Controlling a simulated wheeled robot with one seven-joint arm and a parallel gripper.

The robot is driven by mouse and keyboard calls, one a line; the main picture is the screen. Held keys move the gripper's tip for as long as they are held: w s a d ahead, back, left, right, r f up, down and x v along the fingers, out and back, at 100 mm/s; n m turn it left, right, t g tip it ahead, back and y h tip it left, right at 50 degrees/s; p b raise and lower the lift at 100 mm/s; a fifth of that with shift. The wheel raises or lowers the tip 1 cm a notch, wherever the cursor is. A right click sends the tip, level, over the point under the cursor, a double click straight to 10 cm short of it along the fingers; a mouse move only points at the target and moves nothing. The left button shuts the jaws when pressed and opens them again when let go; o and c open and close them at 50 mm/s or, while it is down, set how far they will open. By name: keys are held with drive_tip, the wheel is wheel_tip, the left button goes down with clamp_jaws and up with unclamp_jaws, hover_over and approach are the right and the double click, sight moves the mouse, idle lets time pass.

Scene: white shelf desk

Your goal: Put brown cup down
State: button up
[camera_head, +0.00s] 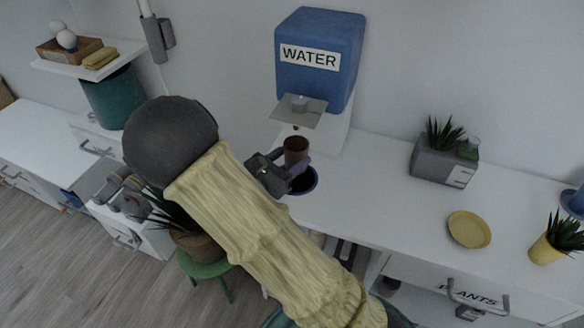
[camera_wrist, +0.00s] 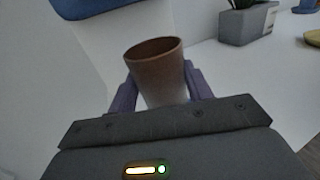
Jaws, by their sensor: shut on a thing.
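The brown cup (camera_head: 296,147) is held upright in my gripper (camera_head: 284,166), in front of and just below the blue water dispenser (camera_head: 320,58). In the wrist view the cup (camera_wrist: 158,72) stands between the two purple fingers of my gripper (camera_wrist: 160,92), which are shut on its sides. Its open rim faces up, and its inside is mostly hidden. A dark round dish with a blue rim (camera_head: 313,184) lies below the cup on the white desk (camera_head: 362,184). My gripper hides part of that dish.
A grey planter (camera_head: 437,162) and a yellow plate (camera_head: 469,230) are on the desk to the right. A yellow pot (camera_head: 545,250) stands near the right end. The desk between the dish and the planter is clear. A potted plant on a green stool (camera_head: 207,268) stands below at left.

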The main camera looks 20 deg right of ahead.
drive_tip(key=shift+w+d+f+b, duration=0.15)
drive_tip(key=shift+f+b, duration=0.45)
drive_tip(key=shift+f, duration=1.35)
drive_tip(key=shift+f, duration=0.15)
drive_tip(key=o, duration=1.2)
drive_tip(key=shift+c, duration=0.2)
drive_tip(key=shift+a+r, duration=0.2)
drive_tip(key=shift+a, duration=0.05)
drive_tip(key=p+v, duration=0.1)
drive_tip(key=v, duration=1)
drive_tip(key=shift+s+a, duration=0.25)
drive_tip(key=shift+s, duration=0.1)
